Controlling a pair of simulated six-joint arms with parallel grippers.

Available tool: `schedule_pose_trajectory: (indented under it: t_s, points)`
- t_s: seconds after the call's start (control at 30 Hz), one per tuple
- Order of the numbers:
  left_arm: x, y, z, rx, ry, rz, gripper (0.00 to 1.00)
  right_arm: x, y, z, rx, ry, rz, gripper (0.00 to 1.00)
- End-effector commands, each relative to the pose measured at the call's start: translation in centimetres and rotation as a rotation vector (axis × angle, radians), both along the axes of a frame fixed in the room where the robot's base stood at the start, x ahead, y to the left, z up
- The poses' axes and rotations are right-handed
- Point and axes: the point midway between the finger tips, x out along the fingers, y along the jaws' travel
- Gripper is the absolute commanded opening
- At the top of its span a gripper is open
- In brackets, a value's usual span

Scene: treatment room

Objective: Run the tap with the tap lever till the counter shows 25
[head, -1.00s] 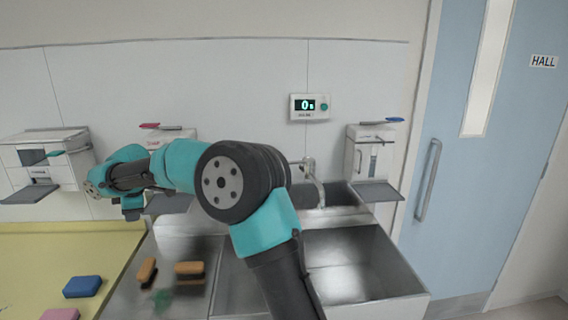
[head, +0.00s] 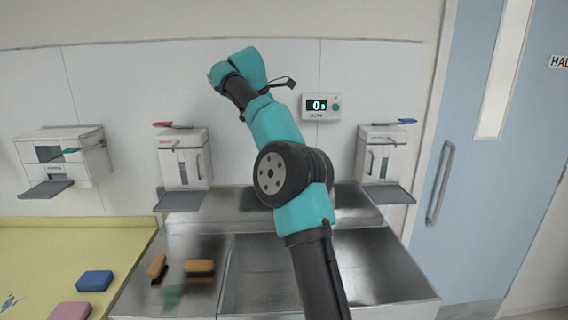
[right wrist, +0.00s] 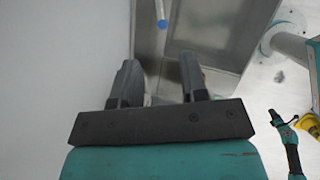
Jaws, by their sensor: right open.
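The counter (head: 319,106) on the back wall reads 0. My right gripper (head: 284,83) is raised in front of the wall, left of the counter, and appears empty. In the right wrist view its two dark fingers (right wrist: 158,82) stand apart. The tap and its lever are hidden behind my right arm in the head view. A slim pale bar with a blue end (right wrist: 162,20) shows beyond the fingers in the right wrist view; I cannot tell whether it is the lever. My left gripper cannot be made out.
The steel sink (head: 375,262) lies below. Wall dispensers (head: 184,160) and (head: 381,155) flank it, with another dispenser (head: 60,152) at far left. Blue (head: 95,281) and pink (head: 70,311) blocks lie on the yellow counter top.

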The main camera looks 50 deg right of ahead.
Motion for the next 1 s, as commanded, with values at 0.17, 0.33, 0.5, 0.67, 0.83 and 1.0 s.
schedule_pose_trajectory:
  t_s: [0.17,0.33,0.5,0.67,0.83,1.0]
  points:
    - [0.0,0.0,0.0,0.0,0.0,0.0,0.63,0.0,0.0,0.0,0.0,-0.001,0.001,0.4]
    - [0.0,0.0,0.0,0.0,0.0,0.0,0.63,0.1,-0.2,-0.5,0.0,0.0,0.001,0.4]
    - [0.0,0.0,0.0,0.0,0.0,0.0,0.63,0.0,-0.8,-1.6,0.0,0.001,-0.001,0.4]
    - [0.0,0.0,0.0,0.0,0.0,0.0,0.63,-0.1,-1.4,-3.3,0.001,0.001,0.001,0.4]
    - [0.0,0.0,0.0,0.0,0.0,0.0,0.63,-0.2,-2.4,-5.6,0.001,0.002,0.0,0.4]
    - [0.0,0.0,0.0,0.0,0.0,0.0,0.63,-0.3,-3.6,-8.2,0.0,0.001,0.0,0.4]
